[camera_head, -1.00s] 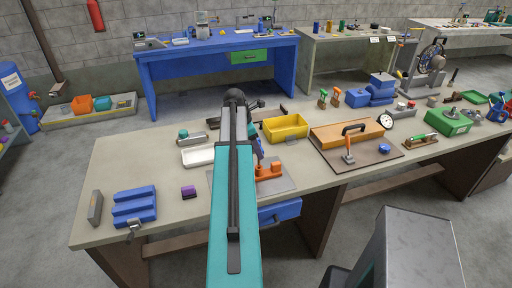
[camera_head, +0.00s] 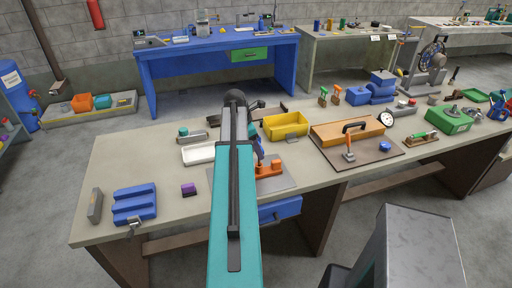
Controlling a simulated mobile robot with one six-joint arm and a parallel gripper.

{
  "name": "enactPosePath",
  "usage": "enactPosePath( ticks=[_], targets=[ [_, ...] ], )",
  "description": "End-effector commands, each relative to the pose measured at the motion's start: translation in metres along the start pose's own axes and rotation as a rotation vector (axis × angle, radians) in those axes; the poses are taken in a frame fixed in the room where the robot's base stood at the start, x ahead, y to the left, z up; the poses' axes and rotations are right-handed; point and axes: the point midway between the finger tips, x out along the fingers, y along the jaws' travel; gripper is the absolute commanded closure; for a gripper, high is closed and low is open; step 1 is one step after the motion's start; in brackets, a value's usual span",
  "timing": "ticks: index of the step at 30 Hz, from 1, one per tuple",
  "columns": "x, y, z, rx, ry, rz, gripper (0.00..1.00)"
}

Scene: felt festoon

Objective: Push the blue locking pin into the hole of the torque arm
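An orange fixture (camera_head: 268,168) stands on a grey plate (camera_head: 284,184) on the near bench, just right of my teal arm. It may be the torque arm; its hole is too small to make out. A blue and dark part (camera_head: 258,149) shows beside my arm above the fixture; I cannot tell whether it is my wrist or the pin. My gripper's fingers are hidden behind my arm, so I cannot see whether they hold anything. I cannot clearly identify the blue locking pin.
A white tray (camera_head: 199,154) lies left of my arm and a yellow bin (camera_head: 285,127) behind the fixture. A small purple block (camera_head: 188,189) and a blue block fixture (camera_head: 134,204) are at the left. A brown board (camera_head: 372,153) with a blue knob (camera_head: 385,146) lies right.

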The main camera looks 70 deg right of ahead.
Motion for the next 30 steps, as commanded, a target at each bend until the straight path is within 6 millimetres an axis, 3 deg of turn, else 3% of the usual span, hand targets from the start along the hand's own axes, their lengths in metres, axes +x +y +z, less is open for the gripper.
enactPosePath(
  ticks=[30],
  targets=[
    [0.019,0.001,-0.007,-0.001,0.0,0.001,0.68]
  ],
)
